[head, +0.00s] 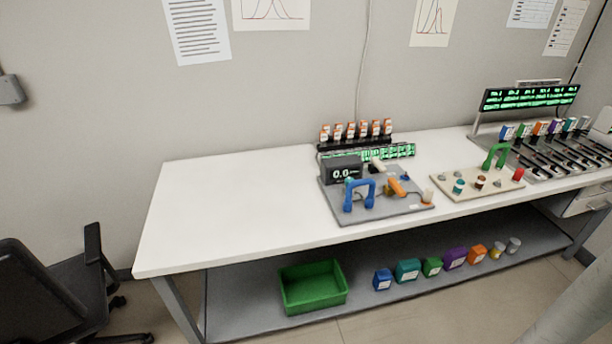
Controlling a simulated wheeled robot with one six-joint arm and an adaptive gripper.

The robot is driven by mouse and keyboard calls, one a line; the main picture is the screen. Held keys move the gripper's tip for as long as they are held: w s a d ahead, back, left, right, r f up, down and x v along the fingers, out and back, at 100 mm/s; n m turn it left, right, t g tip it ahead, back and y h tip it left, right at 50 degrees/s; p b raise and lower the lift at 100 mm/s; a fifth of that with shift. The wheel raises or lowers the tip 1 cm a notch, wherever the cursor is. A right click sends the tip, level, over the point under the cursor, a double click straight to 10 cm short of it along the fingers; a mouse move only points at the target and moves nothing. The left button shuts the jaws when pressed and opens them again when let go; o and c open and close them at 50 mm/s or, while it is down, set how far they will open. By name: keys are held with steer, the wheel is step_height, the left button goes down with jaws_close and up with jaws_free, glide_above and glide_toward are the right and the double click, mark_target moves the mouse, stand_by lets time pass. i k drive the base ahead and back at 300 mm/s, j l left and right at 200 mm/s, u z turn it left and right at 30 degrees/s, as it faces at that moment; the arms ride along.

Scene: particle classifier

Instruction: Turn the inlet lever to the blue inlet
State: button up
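A grey panel (385,213) sits on the white bench near its middle. On it stand a blue arch-shaped piece (350,193) at the front left and an orange piece (398,188) to its right. A small pale cylinder (377,165) lies behind them. These parts are too small to tell which is the inlet lever or which way it points. A dark display (342,172) reading 0.0 stands at the panel's back left. My gripper is not in view.
A beige board (447,181) with a green arch and small knobs sits to the right. A rack of orange-capped vials (357,131) stands behind the panel. The bench's left side (230,210) is clear. A green bin (313,288) sits on the lower shelf; a black chair (60,290) stands left.

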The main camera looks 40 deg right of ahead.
mark_target(393, 184)
steer(key=z, duration=1.35)
